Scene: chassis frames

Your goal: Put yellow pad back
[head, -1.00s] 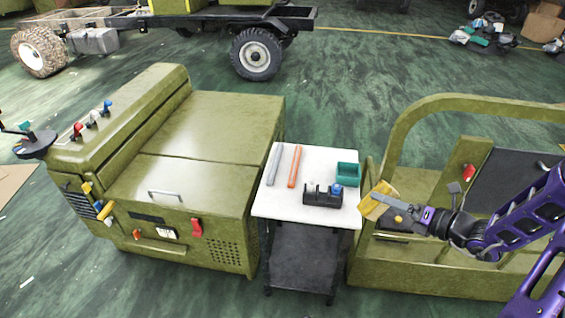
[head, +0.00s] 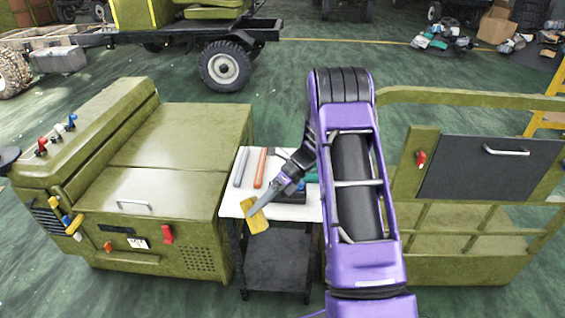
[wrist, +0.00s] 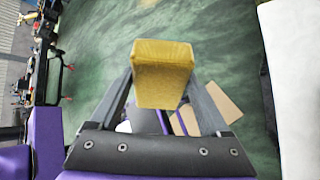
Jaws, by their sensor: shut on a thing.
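The yellow pad (head: 255,214) is a small block held between the fingers of my gripper (head: 262,203). In the head view it hangs at the front left part of the white tabletop of a small cart (head: 229,208), tilted. I cannot tell whether it touches the top. In the wrist view the pad (wrist: 162,72) sits between the two grey fingertips, with green floor behind it. My purple arm hides the right part of the cart. A black holder (head: 291,196) on the cart is partly hidden behind my gripper.
A grey bar (head: 241,167) and an orange bar (head: 260,168) lie at the back left of the cart top. A green bin (head: 312,177) is mostly hidden by my arm. An olive machine (head: 160,180) stands left of the cart, and an olive frame (head: 440,270) stands right.

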